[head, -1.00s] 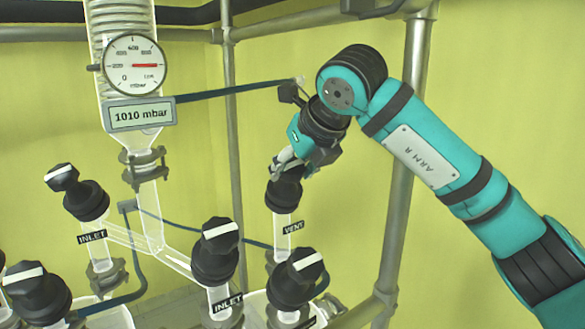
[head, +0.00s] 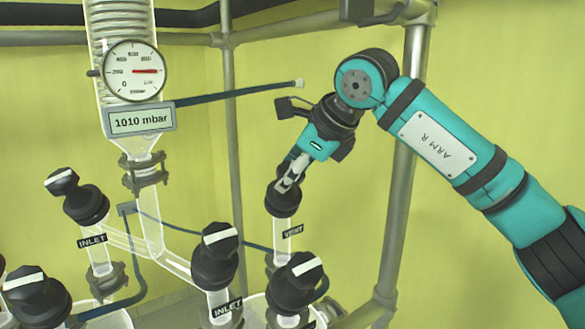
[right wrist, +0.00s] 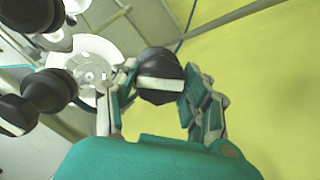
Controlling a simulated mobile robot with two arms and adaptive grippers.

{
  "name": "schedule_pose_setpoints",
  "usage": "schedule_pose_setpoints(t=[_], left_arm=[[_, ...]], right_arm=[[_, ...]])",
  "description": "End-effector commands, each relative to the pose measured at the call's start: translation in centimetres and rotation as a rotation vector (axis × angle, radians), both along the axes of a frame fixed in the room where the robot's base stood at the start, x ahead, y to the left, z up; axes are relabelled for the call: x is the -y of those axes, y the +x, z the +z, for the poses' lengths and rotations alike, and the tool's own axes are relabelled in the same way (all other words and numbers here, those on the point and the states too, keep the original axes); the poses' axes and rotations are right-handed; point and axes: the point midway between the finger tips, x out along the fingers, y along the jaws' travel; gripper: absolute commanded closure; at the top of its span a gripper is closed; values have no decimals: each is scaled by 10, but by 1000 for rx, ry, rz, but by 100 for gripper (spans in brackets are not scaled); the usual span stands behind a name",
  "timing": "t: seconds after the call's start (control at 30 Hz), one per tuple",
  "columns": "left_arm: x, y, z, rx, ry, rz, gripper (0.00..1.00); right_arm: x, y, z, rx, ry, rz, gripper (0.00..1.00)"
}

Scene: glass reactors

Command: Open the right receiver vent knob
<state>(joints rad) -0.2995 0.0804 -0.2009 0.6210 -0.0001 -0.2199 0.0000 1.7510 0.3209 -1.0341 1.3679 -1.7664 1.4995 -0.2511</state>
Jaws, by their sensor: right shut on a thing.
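The right receiver vent knob (head: 284,197) is a black knob on top of a clear glass neck with a black VENT label (head: 293,230), in the middle of the head view. My right gripper (head: 289,184) comes down on it from above, tilted, and is shut on the knob. In the right wrist view the knob (right wrist: 160,82) sits between the two fingers of the gripper (right wrist: 158,90), its white stripe running almost level across the picture. My left gripper is not in view.
Black INLET knobs (head: 217,262) and (head: 81,198) with white stripes stand left of the vent. Another black knob (head: 295,280) is close in front. A pressure gauge (head: 134,70) and a 1010 mbar display (head: 142,120) hang upper left. A metal post (head: 400,200) stands right.

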Motion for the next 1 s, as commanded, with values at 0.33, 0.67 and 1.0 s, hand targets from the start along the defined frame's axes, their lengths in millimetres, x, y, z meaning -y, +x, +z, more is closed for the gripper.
schedule_pose_setpoints(t=[0.33,0.67,1.0], left_arm=[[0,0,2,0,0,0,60],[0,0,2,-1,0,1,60],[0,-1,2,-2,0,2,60]], right_arm=[[0,0,0,10,-19,36,86],[0,0,0,10,-19,35,46],[0,0,0,9,-19,35,29]])
